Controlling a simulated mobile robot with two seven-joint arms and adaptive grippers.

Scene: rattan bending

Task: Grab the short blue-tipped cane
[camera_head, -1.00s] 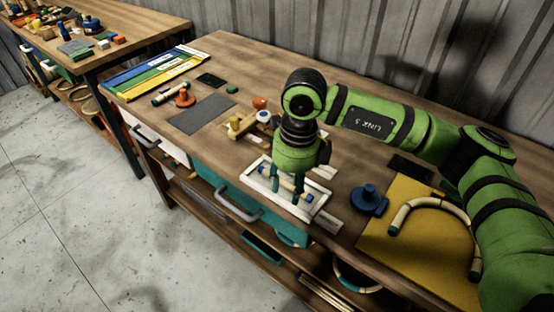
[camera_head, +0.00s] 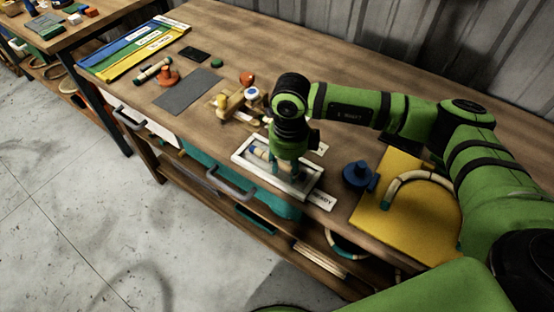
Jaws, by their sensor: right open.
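The short blue-tipped cane (camera_head: 261,154) lies in a white-rimmed tray (camera_head: 264,177) near the front edge of the workbench. Its pale body and a blue end show to the left of my right gripper (camera_head: 286,168). The rest of the cane is partly hidden behind the fingers. My right gripper points down over the tray with its green fingers apart, at the cane. I cannot tell whether the fingers touch it. My left gripper is out of view.
A blue knobbed piece (camera_head: 360,176) and a yellow board (camera_head: 388,222) with a curved cane (camera_head: 420,181) are to the right. A wooden jig (camera_head: 232,102) is behind left. A grey mat (camera_head: 188,92) lies further left. The back of the bench is mostly clear.

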